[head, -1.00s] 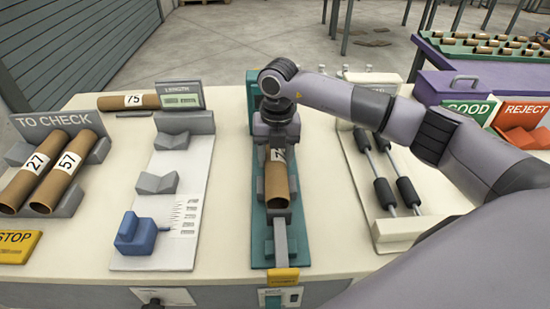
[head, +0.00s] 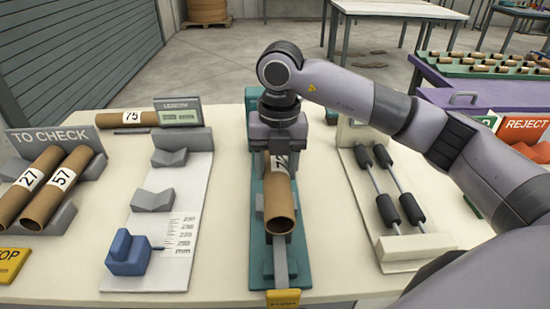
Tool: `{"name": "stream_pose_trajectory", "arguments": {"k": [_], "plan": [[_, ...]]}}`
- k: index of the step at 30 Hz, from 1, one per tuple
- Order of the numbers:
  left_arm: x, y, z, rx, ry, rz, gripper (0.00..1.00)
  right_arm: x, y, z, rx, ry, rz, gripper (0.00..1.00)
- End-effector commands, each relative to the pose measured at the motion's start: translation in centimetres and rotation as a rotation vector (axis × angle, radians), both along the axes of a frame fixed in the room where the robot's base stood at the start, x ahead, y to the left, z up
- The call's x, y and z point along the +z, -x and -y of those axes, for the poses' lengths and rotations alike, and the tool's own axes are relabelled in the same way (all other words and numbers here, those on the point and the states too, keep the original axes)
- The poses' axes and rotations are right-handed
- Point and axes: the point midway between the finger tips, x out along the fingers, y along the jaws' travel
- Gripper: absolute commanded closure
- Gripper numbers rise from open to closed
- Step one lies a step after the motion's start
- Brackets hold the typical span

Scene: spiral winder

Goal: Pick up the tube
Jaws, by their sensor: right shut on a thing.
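The brown cardboard tube (head: 280,205) is above the narrow green fixture in the middle of the table, its open end facing me. Part of its white label shows just below the gripper. My right gripper (head: 278,150) comes down from above and is shut on the far part of the tube; its fingertips are mostly hidden behind its own body. The tube looks raised off the green fixture (head: 259,266). My left gripper is not in view.
Tubes 27 (head: 27,187) and 57 (head: 57,186) lie in the TO CHECK rack at left. Tube 75 (head: 127,118) lies behind the white length gauge (head: 196,232). A roller stand (head: 405,250) is at right. The REJECT bin (head: 525,125) is farther right.

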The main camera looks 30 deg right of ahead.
Motion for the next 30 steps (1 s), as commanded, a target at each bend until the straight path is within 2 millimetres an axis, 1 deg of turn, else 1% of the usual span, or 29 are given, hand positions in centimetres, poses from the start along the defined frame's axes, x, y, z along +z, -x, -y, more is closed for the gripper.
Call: {"name": "stream_pose_trajectory", "arguments": {"k": [1, 6, 12, 15, 21, 30], "plan": [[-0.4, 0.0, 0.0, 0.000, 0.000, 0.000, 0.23, -0.2, 1.1, -0.6, 0.005, 0.000, 0.002, 0.80], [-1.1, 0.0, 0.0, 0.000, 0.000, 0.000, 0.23, -0.3, 4.7, -2.3, 0.006, 0.000, 0.001, 0.80], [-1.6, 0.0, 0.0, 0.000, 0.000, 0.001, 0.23, -0.2, 8.5, -4.2, 0.006, -0.001, 0.003, 0.80], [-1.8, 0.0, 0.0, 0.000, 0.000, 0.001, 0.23, -0.1, 10.1, -4.9, 0.004, -0.001, 0.002, 0.80], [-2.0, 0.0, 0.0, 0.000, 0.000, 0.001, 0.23, -0.1, 12.0, -5.8, 0.002, -0.001, 0.000, 0.80], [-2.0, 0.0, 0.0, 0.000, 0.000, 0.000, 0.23, 0.2, 13.2, -6.4, 0.000, -0.001, 0.000, 0.80]]}}
